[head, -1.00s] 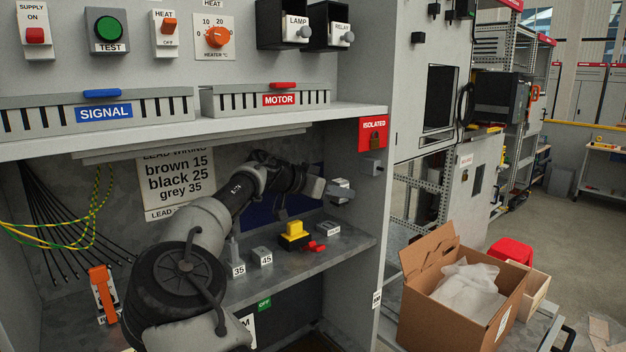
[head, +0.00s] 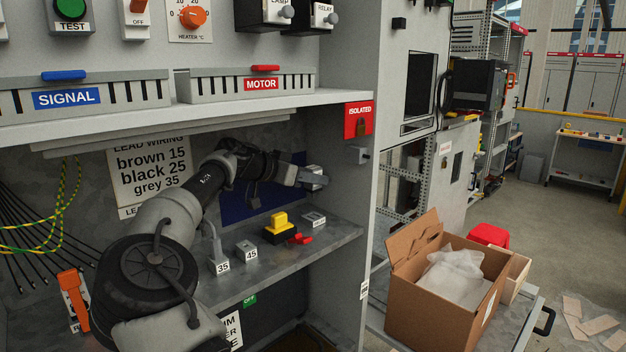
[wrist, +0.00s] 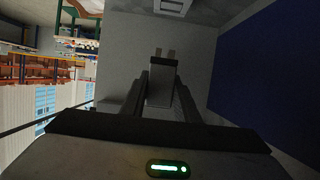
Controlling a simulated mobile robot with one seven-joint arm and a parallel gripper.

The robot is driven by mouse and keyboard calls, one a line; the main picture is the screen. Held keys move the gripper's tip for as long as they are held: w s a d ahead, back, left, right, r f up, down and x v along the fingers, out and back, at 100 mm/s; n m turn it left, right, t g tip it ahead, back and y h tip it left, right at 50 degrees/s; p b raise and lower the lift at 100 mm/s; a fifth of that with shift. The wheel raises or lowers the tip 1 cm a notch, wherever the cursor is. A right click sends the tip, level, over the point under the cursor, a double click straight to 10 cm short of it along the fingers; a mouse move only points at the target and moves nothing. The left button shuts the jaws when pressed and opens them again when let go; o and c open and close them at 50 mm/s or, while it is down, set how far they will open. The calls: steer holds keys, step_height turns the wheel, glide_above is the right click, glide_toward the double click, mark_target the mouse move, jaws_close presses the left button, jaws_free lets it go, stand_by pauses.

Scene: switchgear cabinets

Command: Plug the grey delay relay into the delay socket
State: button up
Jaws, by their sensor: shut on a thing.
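My gripper (head: 306,178) is at the right end of my arm, above the shelf near the cabinet's right side wall. It is shut on a grey block, the relay (head: 318,180). In the wrist view the relay (wrist: 160,88) sits between the two fingers, with two pale prongs pointing away from my gripper. On the shelf below the gripper is a small grey socket piece with a white label (head: 314,219), too small to read; it may be the delay socket. A pale slotted piece (wrist: 172,6), possibly the same one, shows at the wrist view's top edge. The relay is apart from it.
A yellow-and-black block (head: 279,226) and red pieces (head: 300,239) lie left of the socket. Blocks labelled 35 (head: 219,264) and 45 (head: 246,252) stand further left. The upper ledge (head: 220,118) overhangs the arm.

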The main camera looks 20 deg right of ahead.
steer(key=b, duration=0.4)
glide_above(312, 216)
steer(key=shift+s+f, duration=0.1)
steer(key=shift+f, duration=2.45)
steer(key=shift+b, duration=0.5)
steer(key=shift+f+b, duration=1.05)
steer(key=shift+f, duration=0.15)
steer(key=o, duration=1.2)
steer(key=v, duration=0.7)
steer(key=shift+s+a+r+b, duration=0.1)
steer(key=shift+a+r+b, duration=0.1)
steer(key=shift+b, duration=0.15)
steer(key=shift+f, duration=0.1)
